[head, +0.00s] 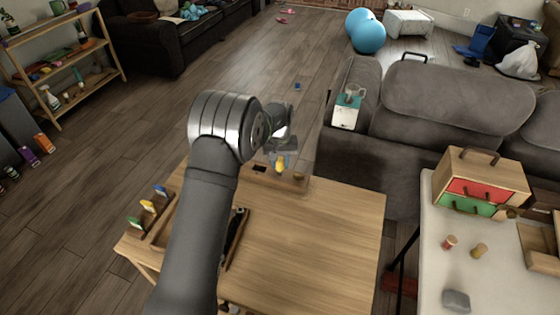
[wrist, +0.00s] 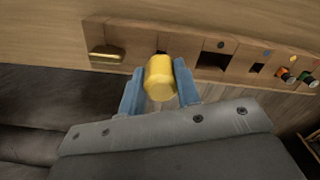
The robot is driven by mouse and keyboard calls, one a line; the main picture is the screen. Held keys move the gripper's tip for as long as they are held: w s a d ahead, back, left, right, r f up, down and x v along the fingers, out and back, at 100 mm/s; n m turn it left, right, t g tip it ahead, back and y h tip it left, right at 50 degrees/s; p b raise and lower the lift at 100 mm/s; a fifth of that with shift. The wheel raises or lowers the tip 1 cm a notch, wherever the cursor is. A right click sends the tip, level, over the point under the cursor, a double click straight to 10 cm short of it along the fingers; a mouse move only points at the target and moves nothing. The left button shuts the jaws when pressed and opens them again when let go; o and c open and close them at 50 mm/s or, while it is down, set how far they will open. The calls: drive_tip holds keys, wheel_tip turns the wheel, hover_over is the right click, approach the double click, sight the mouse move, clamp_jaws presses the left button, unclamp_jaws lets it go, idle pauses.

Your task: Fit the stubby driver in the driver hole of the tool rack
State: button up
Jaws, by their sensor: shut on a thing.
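The stubby driver (wrist: 160,78) shows as a thick yellow handle. My gripper (wrist: 160,85) is shut on it, one blue finger on each side. In the head view the yellow driver (head: 280,164) shows below my gripper (head: 281,152), at the wooden tool rack (head: 262,180) on the table's far edge. In the wrist view the tool rack (wrist: 187,48) runs across the top, with a dark opening right by the driver's end. The driver's shaft is hidden, so I cannot tell whether it is in a hole.
The rack has a larger empty square hole (wrist: 214,62) and a smaller one (wrist: 257,68). A brass-coloured piece (wrist: 106,53) sits at its left end, and green and orange pieces at its right.

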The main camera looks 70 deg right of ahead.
drive_tip(key=shift+f, duration=1.4)
idle(0.4)
drive_tip(key=o, duration=0.9)
drive_tip(key=shift+o, duration=0.2)
wheel_tip(320, 180, up, 17)
drive_tip(key=shift+r, duration=0.2)
wheel_tip(320, 180, down, 18)
drive_tip(key=shift+r, duration=0.4)
